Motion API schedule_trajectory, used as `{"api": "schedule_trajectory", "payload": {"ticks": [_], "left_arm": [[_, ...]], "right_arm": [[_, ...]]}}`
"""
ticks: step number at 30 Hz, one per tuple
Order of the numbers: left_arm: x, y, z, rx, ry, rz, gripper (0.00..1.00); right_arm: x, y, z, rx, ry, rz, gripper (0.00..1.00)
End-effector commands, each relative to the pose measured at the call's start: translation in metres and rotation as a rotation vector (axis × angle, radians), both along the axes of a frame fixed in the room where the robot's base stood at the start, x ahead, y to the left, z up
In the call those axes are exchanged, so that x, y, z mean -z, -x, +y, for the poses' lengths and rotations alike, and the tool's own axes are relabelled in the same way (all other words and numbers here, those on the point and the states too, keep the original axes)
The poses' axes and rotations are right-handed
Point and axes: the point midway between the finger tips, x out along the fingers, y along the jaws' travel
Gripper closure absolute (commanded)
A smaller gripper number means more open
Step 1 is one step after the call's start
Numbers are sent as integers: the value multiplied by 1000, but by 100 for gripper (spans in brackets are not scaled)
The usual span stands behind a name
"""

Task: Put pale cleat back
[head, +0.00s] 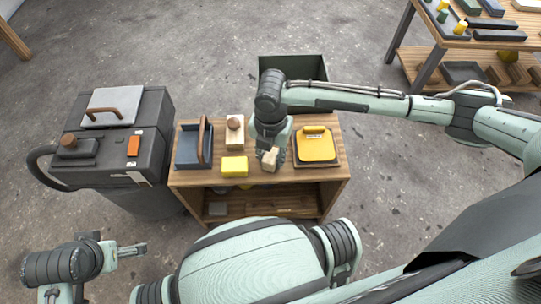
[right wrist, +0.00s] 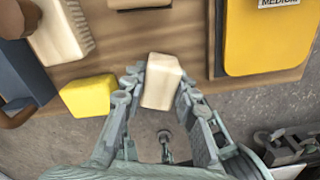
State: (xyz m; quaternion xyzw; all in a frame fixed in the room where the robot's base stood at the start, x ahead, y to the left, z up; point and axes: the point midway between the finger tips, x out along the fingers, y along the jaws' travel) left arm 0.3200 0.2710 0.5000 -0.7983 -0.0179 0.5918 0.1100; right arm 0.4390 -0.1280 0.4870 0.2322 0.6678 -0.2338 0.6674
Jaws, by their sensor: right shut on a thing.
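My right gripper (head: 268,163) is shut on the pale cleat (head: 269,158), a small beige block, over the front part of the wooden bench (head: 220,183). In the right wrist view the cleat (right wrist: 161,80) sits between the two fingers (right wrist: 150,95), overlapping the bench's front edge. I cannot tell whether it touches the bench top. A yellow block (head: 234,167) lies just left of it and also shows in the right wrist view (right wrist: 88,96). My left gripper (head: 132,249) is at lower left, away from the bench; its jaws are too small to read.
A blue-grey tray with wooden handle (head: 187,150) and a knobbed brush (head: 235,131) stand left on the bench. A yellow pad (head: 316,148) on a board is at right. A dark green bin (head: 300,67) stands behind, a grey machine (head: 112,140) left, another table (head: 440,40) back right.

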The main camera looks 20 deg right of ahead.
Motion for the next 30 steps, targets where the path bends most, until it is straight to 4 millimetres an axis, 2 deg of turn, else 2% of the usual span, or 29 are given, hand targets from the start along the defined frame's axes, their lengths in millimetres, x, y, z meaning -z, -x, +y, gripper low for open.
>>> {"api": "schedule_trajectory", "payload": {"ticks": [3,11,12,16,26,30], "left_arm": [[-8,0,0,1,-2,-8,0],[-3,2,2,0,-5,2,0],[-2,2,2,0,-4,3,0],[-1,3,2,0,-4,3,0],[-1,2,2,0,-3,2,0],[-5,1,1,2,-1,-5,0]], "right_arm": [[1,-1,0,0,-1,-3,95],[4,-1,1,0,-2,-3,95],[4,-1,1,0,-1,-3,67],[4,-1,1,0,-2,-3,51],[2,-1,0,0,-1,-3,51],[-16,-2,1,1,-2,-5,51]]}}
